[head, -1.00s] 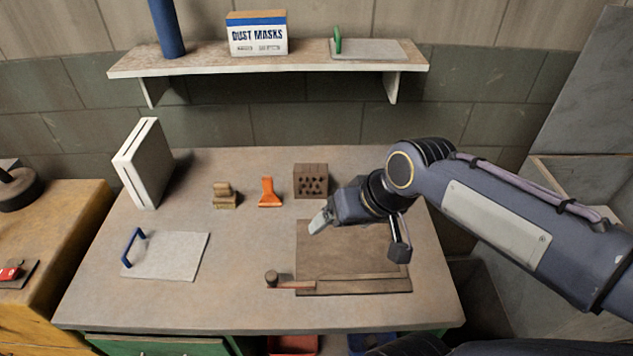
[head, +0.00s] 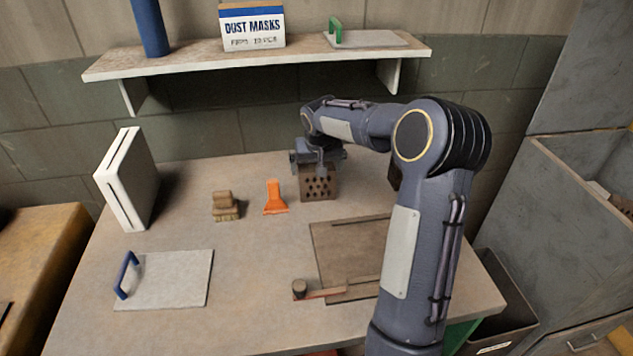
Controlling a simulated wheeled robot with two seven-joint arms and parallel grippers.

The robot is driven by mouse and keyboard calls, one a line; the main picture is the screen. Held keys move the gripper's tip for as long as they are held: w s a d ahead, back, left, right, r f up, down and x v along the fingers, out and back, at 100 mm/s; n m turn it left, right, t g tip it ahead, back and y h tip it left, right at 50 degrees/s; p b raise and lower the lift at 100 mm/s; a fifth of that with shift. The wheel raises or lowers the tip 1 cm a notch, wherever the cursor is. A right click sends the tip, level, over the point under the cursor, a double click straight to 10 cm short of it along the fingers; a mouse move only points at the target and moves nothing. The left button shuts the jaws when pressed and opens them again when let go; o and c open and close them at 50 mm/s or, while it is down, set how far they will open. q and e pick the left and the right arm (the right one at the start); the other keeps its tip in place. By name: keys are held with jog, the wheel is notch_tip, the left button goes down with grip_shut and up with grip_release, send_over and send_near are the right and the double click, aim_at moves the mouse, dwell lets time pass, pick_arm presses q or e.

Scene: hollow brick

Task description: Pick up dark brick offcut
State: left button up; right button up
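A brown hollow brick (head: 318,188) with several holes in its front face stands at the back of the workbench. My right gripper (head: 320,167) is over its top, and one finger hangs down in front of the brick's upper edge. The far finger is hidden, so I cannot tell how far the gripper is open or whether it touches. A dark brown block (head: 395,176) shows at the back right, mostly hidden behind my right arm. I cannot tell whether it is the dark offcut. My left gripper is not in view.
An orange scraper (head: 274,197) and a tan brush (head: 226,206) lie left of the brick. A brown board (head: 345,245) with a hammer (head: 300,290) is in front. A trowel plate (head: 165,279) and white slab (head: 126,180) are left. A shelf (head: 255,62) hangs above.

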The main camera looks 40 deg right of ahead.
aim_at(317, 182)
jog(key=x, duration=0.3)
jog(key=shift+w+d+f, duration=0.1)
jog(key=shift+d+f, duration=0.1)
jog(key=c, duration=1)
jog(key=shift+r, duration=0.1)
